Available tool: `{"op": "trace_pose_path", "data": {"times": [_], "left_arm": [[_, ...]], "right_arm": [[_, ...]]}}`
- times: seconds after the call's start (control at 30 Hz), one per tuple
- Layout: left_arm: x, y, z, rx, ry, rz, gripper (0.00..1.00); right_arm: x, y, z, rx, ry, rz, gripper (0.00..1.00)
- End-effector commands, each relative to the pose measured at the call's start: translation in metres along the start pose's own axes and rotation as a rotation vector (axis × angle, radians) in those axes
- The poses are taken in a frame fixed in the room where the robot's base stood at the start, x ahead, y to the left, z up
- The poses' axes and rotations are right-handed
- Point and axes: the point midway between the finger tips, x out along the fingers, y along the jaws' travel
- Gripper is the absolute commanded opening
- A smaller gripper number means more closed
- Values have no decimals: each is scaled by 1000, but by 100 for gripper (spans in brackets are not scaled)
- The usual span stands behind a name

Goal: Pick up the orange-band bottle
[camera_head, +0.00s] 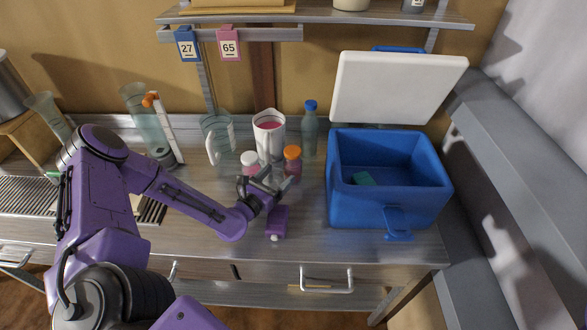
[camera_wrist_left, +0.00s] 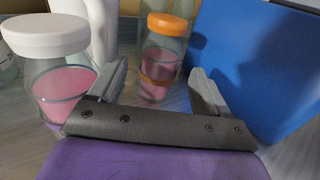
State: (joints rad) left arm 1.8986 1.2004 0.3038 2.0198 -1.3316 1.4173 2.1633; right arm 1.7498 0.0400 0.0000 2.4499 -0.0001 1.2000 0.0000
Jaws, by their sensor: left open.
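The orange-band bottle (camera_head: 292,162) is a small clear bottle with an orange cap and pink contents, standing upright on the counter. In the left wrist view the orange-band bottle (camera_wrist_left: 160,60) shows an orange band round its body and stands ahead, between the finger directions. My left gripper (camera_head: 277,181) is open and just in front of the bottle; in the wrist view my left gripper (camera_wrist_left: 158,85) has its fingers apart with nothing seen held. A white-capped bottle (camera_head: 250,163) with pink contents stands just left, close to the left finger in the wrist view (camera_wrist_left: 55,65). My right gripper is not in view.
An open blue cooler (camera_head: 345,190) with a teal item inside stands right of the bottle. Behind are a white pitcher (camera_head: 268,125) with pink contents, a blue-capped bottle (camera_head: 309,130) and a clear beaker (camera_head: 217,135). The counter's front edge is near, above drawers.

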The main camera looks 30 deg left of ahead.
Motion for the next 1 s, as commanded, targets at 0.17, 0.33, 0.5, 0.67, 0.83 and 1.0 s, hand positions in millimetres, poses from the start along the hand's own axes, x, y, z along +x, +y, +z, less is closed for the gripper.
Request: {"op": "trace_pose_path", "data": {"times": [0.17, 0.33, 0.5, 0.67, 0.83, 1.0], "left_arm": [[22, -2, 2, 2, 1, -2, 77], [52, -2, 2, 1, 0, 2, 77], [60, -1, 0, -3, 0, 6, 77], [60, -1, 0, -2, -1, 6, 68], [60, -2, 1, -2, -3, 6, 20], [60, -2, 1, -2, -2, 6, 20]], "right_arm": [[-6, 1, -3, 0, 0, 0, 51], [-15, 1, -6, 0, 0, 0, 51], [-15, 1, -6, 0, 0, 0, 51], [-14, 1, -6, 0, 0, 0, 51], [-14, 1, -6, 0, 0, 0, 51], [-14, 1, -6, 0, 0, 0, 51]]}}
